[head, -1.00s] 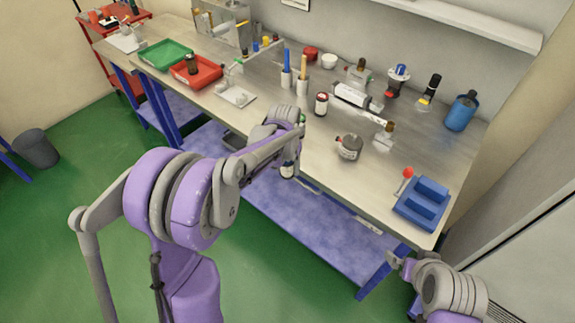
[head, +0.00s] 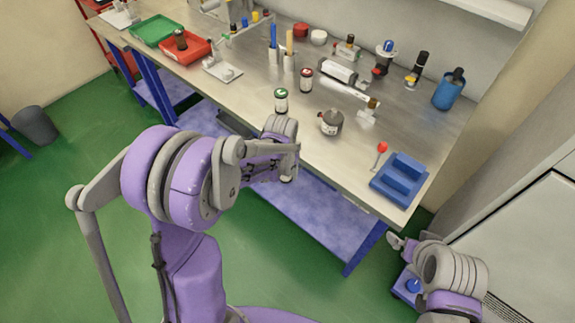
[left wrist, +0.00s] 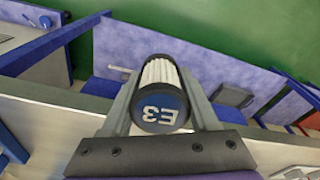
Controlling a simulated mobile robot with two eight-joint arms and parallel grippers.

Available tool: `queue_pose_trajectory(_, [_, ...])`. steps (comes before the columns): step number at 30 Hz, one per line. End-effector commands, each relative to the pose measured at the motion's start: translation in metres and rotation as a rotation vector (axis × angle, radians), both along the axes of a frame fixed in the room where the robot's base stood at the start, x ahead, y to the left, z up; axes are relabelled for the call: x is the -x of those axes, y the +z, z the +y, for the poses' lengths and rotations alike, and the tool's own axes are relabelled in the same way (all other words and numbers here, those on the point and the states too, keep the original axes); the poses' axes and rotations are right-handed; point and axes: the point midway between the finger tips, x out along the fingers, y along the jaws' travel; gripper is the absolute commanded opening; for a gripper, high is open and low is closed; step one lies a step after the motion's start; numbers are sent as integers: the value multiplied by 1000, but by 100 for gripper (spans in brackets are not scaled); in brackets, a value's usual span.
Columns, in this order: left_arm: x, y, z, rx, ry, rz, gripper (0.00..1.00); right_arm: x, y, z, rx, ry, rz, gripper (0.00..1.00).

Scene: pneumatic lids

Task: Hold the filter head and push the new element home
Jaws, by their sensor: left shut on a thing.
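My left gripper (left wrist: 158,100) is shut on a filter element (left wrist: 160,75) with white pleats and a dark end cap whose blue face reads "E3". In the head view my left gripper (head: 288,168) is at the bench's front edge, and the element is mostly hidden by it. A grey round fitting (head: 330,122) stands on the bench to the right of this gripper; I cannot tell whether it is the filter head. My right gripper (head: 398,242) is low, beyond the bench's right front corner, empty as far as I see; its jaw opening is unclear.
A green-labelled jar (head: 281,100) and a red-labelled jar (head: 306,80) stand behind my left gripper. A white cylinder (head: 338,71) lies farther back. A blue stepped block (head: 400,180) and a red-tipped tool (head: 381,152) are at the right. The bench front (head: 330,165) between is clear.

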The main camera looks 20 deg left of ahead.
Motion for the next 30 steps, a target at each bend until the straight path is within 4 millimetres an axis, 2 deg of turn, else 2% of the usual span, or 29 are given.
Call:
queue_pose_trajectory(11, [-1, 1, -1, 0, 0, 0, 6, 0, -1, 0, 0, 0, 1, 100])
queue_pose_trajectory(17, [-11, 11, -6, 0, -1, 2, 6, 7, -9, 0, 0, 0, 13, 100])
queue_pose_trajectory(19, [-16, 18, -9, 0, -1, 3, 6, 10, -14, 0, 0, 0, 19, 100])
queue_pose_trajectory(30, [-79, 89, -37, 1, -1, -1, 6, 6, -9, 0, 0, 0, 13, 100])
